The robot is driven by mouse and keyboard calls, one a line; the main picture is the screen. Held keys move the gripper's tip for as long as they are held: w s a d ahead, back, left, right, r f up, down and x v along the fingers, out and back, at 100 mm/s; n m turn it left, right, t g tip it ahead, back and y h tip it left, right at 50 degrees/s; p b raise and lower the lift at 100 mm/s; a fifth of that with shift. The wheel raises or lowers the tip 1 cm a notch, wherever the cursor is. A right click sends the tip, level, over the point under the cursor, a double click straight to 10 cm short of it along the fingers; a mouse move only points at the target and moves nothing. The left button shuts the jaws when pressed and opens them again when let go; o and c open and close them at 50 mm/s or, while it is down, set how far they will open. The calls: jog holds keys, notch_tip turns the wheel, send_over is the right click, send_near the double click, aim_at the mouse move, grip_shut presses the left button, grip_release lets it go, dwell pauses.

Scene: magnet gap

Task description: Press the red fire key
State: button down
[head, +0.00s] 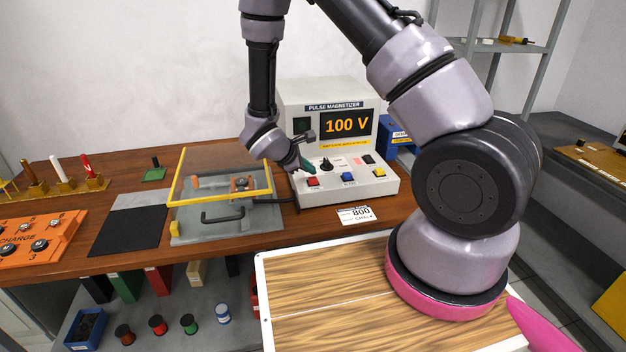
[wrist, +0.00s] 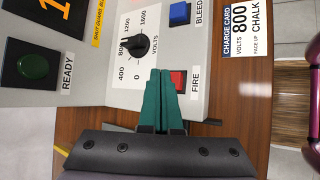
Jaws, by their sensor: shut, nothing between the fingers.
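The pulse magnetizer (head: 338,125) stands on the bench, its display reading 100 V. Its red fire key (head: 312,182) is on the sloped front panel at the left; the wrist view shows the red key (wrist: 178,80) beside the label FIRE. My gripper (head: 309,166) is shut and empty, with green fingers. In the wrist view the fingertips (wrist: 160,74) lie just left of the red key, between it and the black volts knob (wrist: 136,45). I cannot tell whether the fingers touch the panel. The blue bleed key (head: 348,178) sits further right.
A charge card (head: 356,214) reading 800 lies in front of the magnetizer. Left of it is a fixture with a clear, yellow-edged guard (head: 222,178) and a black handle. A dark ready lamp (wrist: 30,66) is on the magnetizer. An orange board (head: 38,236) lies far left.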

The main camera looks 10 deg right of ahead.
aim_at(310, 180)
jog(key=shift+r, duration=2.5)
jog(key=shift+d+r, duration=0.1)
jog(key=shift+r, duration=0.05)
jog(key=s+d+r+m+g+y, duration=0.1)
jog(key=s+d+r+m, duration=0.25)
jog(key=r, duration=0.25)
jog(key=s+d+r+m+g+y, duration=0.1)
jog(key=s+d+r+m, duration=0.1)
jog(key=r+m, duration=0.35)
jog(key=s+d+r+m+g+y, duration=0.1)
jog(key=s+d+r+m, duration=0.15)
jog(key=r, duration=0.45)
jog(key=s+a+r+m+t+y, duration=0.1)
jog(key=s+r+m+t+y, duration=0.3)
jog(key=s+r+m, duration=0.5)
jog(key=s+r+y, duration=0.2)
jog(key=s+r, duration=0.2)
jog(key=r, duration=0.3)
jog(key=shift+s+t, duration=0.4)
